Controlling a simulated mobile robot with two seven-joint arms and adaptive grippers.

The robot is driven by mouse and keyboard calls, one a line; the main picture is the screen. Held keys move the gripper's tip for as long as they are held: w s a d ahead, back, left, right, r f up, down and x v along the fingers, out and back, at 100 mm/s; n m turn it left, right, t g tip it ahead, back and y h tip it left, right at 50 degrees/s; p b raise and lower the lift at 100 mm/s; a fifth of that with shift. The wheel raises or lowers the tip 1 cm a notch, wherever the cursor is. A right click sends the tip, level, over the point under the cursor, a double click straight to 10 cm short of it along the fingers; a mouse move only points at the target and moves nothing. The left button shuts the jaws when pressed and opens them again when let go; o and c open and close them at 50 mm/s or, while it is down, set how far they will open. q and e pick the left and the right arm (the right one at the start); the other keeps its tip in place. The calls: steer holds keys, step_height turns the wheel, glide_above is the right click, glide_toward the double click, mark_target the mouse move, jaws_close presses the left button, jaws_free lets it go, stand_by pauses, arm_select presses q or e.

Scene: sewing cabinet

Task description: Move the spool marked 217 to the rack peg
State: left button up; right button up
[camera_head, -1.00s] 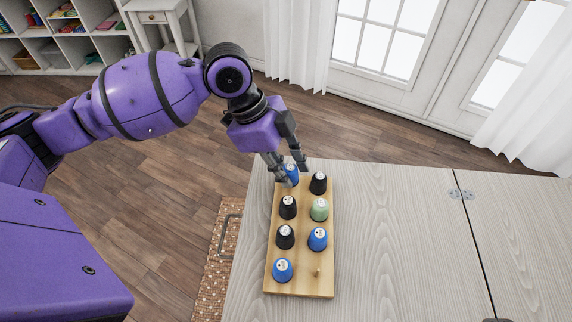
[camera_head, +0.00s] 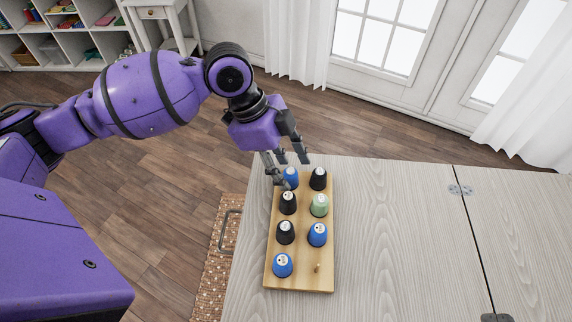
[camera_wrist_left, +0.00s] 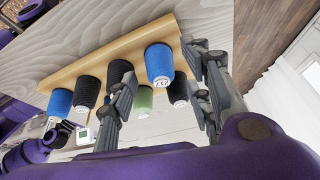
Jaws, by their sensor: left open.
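The wooden rack (camera_head: 301,262) on the table holds several blue, black and green spools. Its near-right peg (camera_head: 317,268) is bare. The far-left blue spool (camera_head: 290,178) stands upright on the rack. My left gripper (camera_head: 289,168) is open at this spool, one finger on its left and one behind it to the right. In the left wrist view the blue spool (camera_wrist_left: 158,66) shows between the open fingers; contact cannot be told. Labels are too small to read, so I cannot tell which is marked 217. My right gripper is not in view.
A black spool (camera_head: 318,180) stands close to the right of the gripper and another black spool (camera_head: 287,204) just in front. The pale table (camera_head: 400,240) is clear right of the rack. The table's left edge is close to the rack.

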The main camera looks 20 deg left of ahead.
arm_select(q)
steer(key=v, duration=1.2)
